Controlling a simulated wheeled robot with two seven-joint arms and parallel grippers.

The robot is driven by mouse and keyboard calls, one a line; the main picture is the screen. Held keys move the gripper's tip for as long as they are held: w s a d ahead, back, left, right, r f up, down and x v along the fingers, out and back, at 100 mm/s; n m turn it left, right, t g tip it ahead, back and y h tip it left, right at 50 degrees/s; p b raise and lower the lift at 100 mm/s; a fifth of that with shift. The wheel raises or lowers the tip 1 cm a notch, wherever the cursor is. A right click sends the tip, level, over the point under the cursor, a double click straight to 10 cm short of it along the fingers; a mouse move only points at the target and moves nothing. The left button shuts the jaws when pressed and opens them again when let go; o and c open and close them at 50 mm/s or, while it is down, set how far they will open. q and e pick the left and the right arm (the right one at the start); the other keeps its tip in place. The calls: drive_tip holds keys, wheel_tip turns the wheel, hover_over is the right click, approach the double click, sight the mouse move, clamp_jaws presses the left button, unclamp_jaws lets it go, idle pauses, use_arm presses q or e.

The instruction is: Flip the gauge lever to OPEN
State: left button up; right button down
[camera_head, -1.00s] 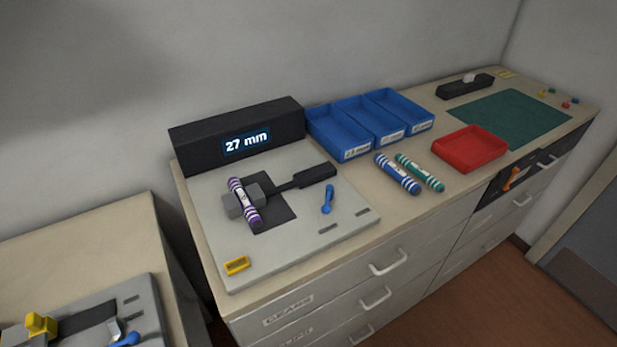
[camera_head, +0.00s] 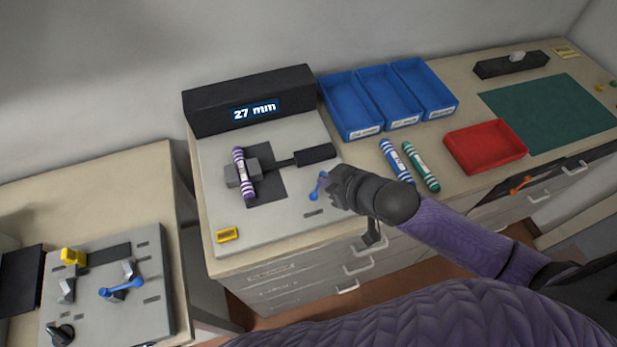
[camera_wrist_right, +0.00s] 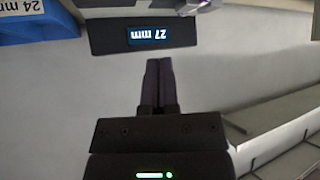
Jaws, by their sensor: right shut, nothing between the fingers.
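The gauge is a grey plate (camera_head: 218,205) with a black display box (camera_head: 200,112) reading 27 mm. The display also shows upside down in the right wrist view (camera_wrist_right: 155,38). A purple striped cartridge (camera_head: 238,168) lies at the grey jaws (camera_head: 254,166) of the gauge. The blue gauge lever (camera_head: 316,188) stands at the plate's right side; its markings are too small to read. My right gripper (camera_head: 328,186) is right beside the lever, partly hiding it; contact cannot be told. In the right wrist view its fingers (camera_wrist_right: 158,84) are together and empty. My left gripper is not in view.
Blue bins (camera_head: 352,118) stand behind. A blue cartridge (camera_head: 396,160), a teal cartridge (camera_head: 420,166) and a red tray (camera_head: 484,146) lie to the right. A second grey fixture (camera_head: 95,315) with a blue lever (camera_head: 121,288) is on the left bench.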

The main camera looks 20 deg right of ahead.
sight(312, 193)
drive_tip(key=b+x, duration=0.3)
drive_tip(key=x, duration=0.7)
drive_tip(key=shift+s+b, duration=0.1)
drive_tip(key=shift+b, duration=0.2)
drive_tip(key=s+f, duration=0.1)
drive_tip(key=s+d+f, duration=0.1)
drive_tip(key=shift+s+d+p, duration=0.2)
drive_tip(key=shift+s+p, duration=0.15)
drive_tip(key=shift+f, duration=0.1)
